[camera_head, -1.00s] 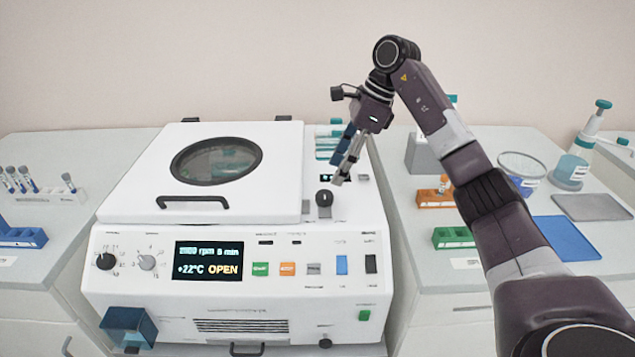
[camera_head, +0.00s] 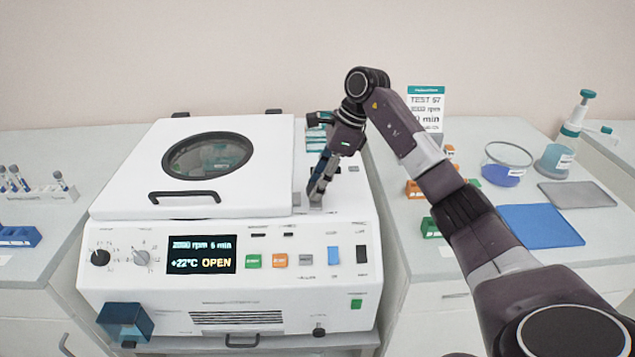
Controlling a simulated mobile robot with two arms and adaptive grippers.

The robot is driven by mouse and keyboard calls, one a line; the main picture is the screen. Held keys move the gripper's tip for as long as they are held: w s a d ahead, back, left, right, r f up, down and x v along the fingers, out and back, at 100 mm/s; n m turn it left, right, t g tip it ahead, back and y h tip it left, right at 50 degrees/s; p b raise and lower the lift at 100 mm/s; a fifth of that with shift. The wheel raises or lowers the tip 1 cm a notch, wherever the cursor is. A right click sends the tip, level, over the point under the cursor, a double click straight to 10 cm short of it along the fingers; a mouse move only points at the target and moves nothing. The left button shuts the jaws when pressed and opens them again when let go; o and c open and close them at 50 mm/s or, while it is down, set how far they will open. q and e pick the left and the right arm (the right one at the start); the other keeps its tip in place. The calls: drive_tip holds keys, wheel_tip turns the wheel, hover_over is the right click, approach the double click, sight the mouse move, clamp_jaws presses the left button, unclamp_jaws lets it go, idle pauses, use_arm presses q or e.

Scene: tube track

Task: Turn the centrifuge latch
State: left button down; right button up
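The white centrifuge (camera_head: 140,215) stands in the middle with its lid (camera_head: 128,187) down. The lid has a round dark-rimmed window and a black handle. The display (camera_head: 201,254) reads +22°C and OPEN. The latch, a dark knob on a metal plate in the earlier picture, sits by the lid's front right corner; its knob is now hidden behind my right gripper. My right gripper (camera_head: 317,196) points down at the latch with its fingertips at the plate. Whether the fingers are closed on the knob cannot be told. My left gripper is not in view.
Tube racks stand on the left bench, including a blue one (camera_head: 18,237). On the right bench are a blue mat (camera_head: 541,225), a grey mat (camera_head: 577,194), orange and green blocks, glassware and a sign (camera_head: 425,108). My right arm crosses over the right bench.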

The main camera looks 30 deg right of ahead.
drive_tip(key=c, duration=0.7)
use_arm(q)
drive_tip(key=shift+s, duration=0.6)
use_arm(e)
drive_tip(key=shift+m, duration=0.3)
drive_tip(key=m+t+h, duration=0.1)
drive_tip(key=m, duration=0.2)
drive_tip(key=shift+s+m, duration=0.15)
drive_tip(key=shift+m, duration=0.15)
drive_tip(key=m, duration=0.2)
drive_tip(key=m+t+h, duration=0.1)
drive_tip(key=m, duration=0.1)
drive_tip(key=shift+a+r+m+h, duration=0.1)
drive_tip(key=shift+a+m+h, duration=0.1)
drive_tip(key=shift+m+h, duration=0.1)
drive_tip(key=m+h, duration=0.1)
drive_tip(key=m, duration=0.1)
drive_tip(key=m+h, duration=0.1)
drive_tip(key=m, duration=0.2)
drive_tip(key=shift+a, duration=0.2)
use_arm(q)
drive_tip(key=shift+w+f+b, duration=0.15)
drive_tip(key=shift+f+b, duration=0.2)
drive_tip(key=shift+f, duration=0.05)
use_arm(e)
drive_tip(key=shift+m+h, duration=0.8)
drive_tip(key=shift+m, duration=1.2)
